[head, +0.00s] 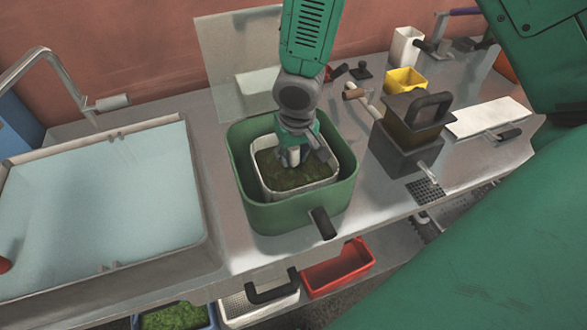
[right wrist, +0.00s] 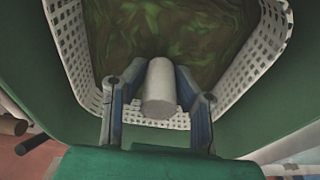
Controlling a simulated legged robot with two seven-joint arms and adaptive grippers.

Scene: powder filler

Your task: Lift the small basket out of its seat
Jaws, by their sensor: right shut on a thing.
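The small basket (head: 263,176) is white with perforated walls and holds dark green matter. It sits inside a green, rounded-square container (head: 244,205); whether its base touches the seat is hidden. In the right wrist view the basket wall (right wrist: 245,72) surrounds the green contents. My left gripper is not in view.
A sink basin (head: 100,200) with a tap is at left. A dark brown device (head: 408,130) with a black handle stands right of the container. A yellow bin (head: 405,80) and white tray (head: 490,118) are further right. Red and white bins (head: 338,268) sit below the counter.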

